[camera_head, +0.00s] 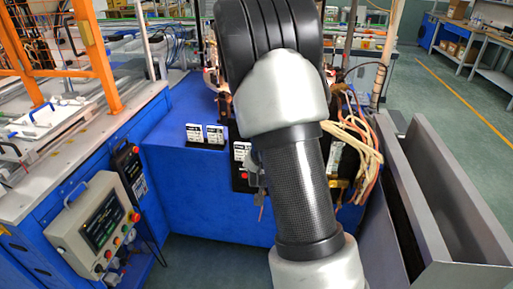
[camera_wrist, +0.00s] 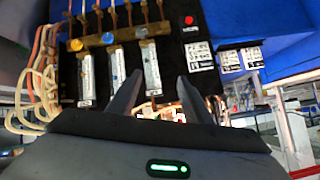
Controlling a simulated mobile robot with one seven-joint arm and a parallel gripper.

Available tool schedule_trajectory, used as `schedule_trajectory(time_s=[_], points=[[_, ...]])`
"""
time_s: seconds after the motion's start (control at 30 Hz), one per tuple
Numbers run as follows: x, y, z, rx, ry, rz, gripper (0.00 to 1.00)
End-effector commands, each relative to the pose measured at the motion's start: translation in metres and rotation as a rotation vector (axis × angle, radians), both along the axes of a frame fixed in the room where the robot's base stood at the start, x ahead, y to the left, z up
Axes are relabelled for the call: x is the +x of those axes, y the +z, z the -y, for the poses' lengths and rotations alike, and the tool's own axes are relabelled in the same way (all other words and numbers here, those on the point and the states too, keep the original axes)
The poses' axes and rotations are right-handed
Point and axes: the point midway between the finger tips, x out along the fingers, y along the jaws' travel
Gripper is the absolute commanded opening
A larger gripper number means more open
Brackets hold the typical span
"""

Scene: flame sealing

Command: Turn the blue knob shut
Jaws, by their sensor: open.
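The blue knob (camera_wrist: 107,38) shows in the wrist view on a dark panel, between a yellow knob (camera_wrist: 75,45) and a pale silvery knob (camera_wrist: 141,32). A clear flow-meter tube (camera_wrist: 117,65) runs below it. My gripper (camera_wrist: 160,79) is open, its two dark fingers apart with nothing held. The fingertips lie below and right of the blue knob in the picture, with the right-hand flow meter (camera_wrist: 151,68) seen between them. They appear apart from the knob. In the head view my arm hides the gripper and the knobs.
A red button (camera_wrist: 189,20) and white labels (camera_wrist: 200,55) are right of the knobs. Copper pipes run above them. Pale hoses (camera_head: 358,145) hang right of my arm in the head view. A grey metal trough (camera_head: 400,180) stands right, a control box (camera_head: 95,225) left.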

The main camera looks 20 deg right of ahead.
Motion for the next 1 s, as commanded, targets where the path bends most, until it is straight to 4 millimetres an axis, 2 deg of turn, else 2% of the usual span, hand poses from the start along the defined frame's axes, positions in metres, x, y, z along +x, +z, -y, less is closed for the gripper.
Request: schedule_trajectory(time_s=[0.03,0.1,0.2,0.3,0.4,0.53,0.7,0.87,1.0], points=[[-0.002,-0.043,0.02,-0.044,-0.041,0.013,0.46],[-0.005,-0.079,0.046,-0.113,-0.087,0.058,0.46],[-0.017,-0.123,0.079,-0.224,-0.123,0.126,0.46],[-0.035,-0.16,0.102,-0.34,-0.119,0.195,0.46],[-0.055,-0.188,0.114,-0.442,-0.082,0.258,0.46],[-0.076,-0.21,0.117,-0.535,-0.016,0.323,0.46],[-0.091,-0.221,0.114,-0.59,0.047,0.37,0.46],[-0.085,-0.222,0.118,-0.6,0.059,0.385,0.46],[-0.064,-0.221,0.13,-0.6,0.058,0.385,0.46]])
